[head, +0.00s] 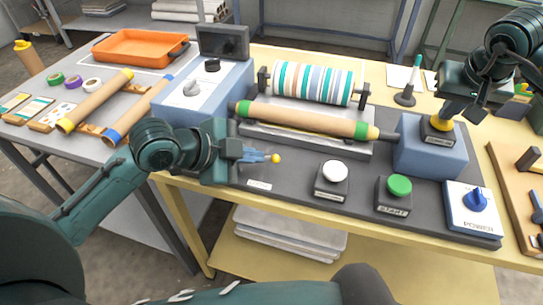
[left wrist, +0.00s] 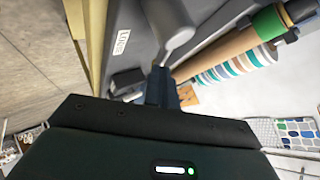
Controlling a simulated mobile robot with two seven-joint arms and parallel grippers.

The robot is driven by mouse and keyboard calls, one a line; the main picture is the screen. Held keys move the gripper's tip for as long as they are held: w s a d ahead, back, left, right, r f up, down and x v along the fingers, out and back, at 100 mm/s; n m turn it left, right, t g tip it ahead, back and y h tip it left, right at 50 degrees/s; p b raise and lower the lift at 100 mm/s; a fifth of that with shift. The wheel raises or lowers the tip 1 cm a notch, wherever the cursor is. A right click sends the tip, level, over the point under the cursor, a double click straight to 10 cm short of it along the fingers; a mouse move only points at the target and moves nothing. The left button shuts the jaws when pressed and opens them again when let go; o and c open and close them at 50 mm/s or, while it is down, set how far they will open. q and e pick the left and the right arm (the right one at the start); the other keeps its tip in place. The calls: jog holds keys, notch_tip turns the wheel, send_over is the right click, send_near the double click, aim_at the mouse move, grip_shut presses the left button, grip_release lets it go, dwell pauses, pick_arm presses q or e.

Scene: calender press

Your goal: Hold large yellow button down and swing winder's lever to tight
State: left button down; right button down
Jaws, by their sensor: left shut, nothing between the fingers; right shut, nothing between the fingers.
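The large yellow button (head: 441,124) sits in a dark housing on a blue-grey box at the right. My right gripper (head: 447,112) is shut and points down at it, its tips at or just above the top; I cannot tell whether the button is pressed. A small yellow ball knob (head: 276,158), probably the winder lever's end, shows just right of my left gripper (head: 258,156). The left gripper is shut and empty, with its fingers close to the knob; contact is unclear. The lever's shaft is mostly hidden. In the left wrist view, a grey rod (left wrist: 170,25) is just beyond the shut fingers (left wrist: 160,80).
A tan roll with green collars (head: 310,118) lies behind my left gripper, with a striped roll (head: 312,82) beyond. A white button (head: 334,171), a green start button (head: 399,186) and a blue power knob (head: 475,199) stand along the front. A blue-grey console (head: 205,95) stands at the left.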

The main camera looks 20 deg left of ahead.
pick_arm(q)
jog(key=n+y, duration=0.1)
jog(key=w+n+t+y, duration=0.1)
jog(key=n, duration=0.1)
jog(key=n+t+y, duration=0.1)
jog(key=shift+w, duration=0.25)
jog(key=n+y, duration=0.1)
jog(key=w+n+y, duration=0.1)
jog(key=n+y, duration=0.1)
jog(key=a+n+y, duration=0.1)
jog(key=n, duration=0.1)
jog(key=shift+w+t+y, duration=0.3)
jog(key=shift+w, duration=0.05)
jog(key=shift+w+a+n+y, duration=0.25)
jog(key=shift+n+y, duration=0.15)
jog(key=shift+n, duration=0.1)
jog(key=shift+w+a, duration=0.2)
jog(key=shift+a, duration=0.15)
jog(key=shift+w+a, duration=0.15)
jog(key=shift+a, duration=0.1)
